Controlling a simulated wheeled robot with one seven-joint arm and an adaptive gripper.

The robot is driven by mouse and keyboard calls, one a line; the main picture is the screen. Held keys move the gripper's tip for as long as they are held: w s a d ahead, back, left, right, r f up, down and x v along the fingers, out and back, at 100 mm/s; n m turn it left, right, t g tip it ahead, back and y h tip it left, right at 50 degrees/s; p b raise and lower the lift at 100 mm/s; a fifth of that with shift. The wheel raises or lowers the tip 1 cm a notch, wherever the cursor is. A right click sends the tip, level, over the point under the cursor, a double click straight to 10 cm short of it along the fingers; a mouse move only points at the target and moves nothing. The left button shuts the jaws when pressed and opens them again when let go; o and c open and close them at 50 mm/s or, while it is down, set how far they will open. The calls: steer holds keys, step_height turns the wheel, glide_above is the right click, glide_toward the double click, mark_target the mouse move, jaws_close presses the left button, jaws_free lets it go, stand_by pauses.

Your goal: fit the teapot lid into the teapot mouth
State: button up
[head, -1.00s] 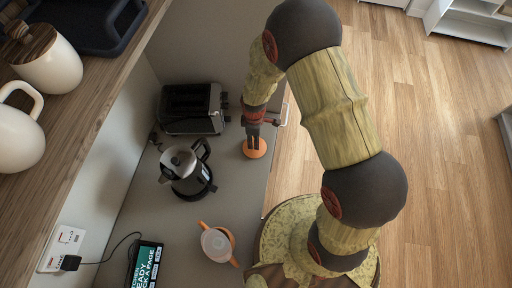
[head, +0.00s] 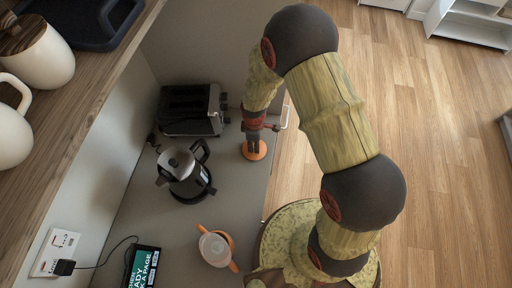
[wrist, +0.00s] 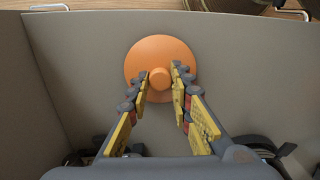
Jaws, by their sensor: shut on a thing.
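The teapot lid is an orange disc with a round knob. It shows below my gripper in the head view (head: 253,153) and at upper middle in the wrist view (wrist: 160,50). My gripper (wrist: 161,80) points down and is shut on the lid's knob. I cannot tell whether the lid rests on the counter or is just above it. The teapot (head: 214,248) stands apart from the lid, nearer the bottom of the head view. It has a pale top and orange handle and spout. Its mouth is not clear at this size.
A black toaster (head: 192,110) stands left of my gripper, and a kettle (head: 186,172) stands left between toaster and teapot. A small screen (head: 145,267) lies at bottom left. The grey counter (head: 225,195) is clear between lid and teapot.

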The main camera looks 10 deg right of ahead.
jaws_close()
steer(key=shift+r, duration=0.15)
steer(key=shift+r+p, duration=1.65)
steer(key=shift+r, duration=0.75)
steer(key=shift+f, duration=0.1)
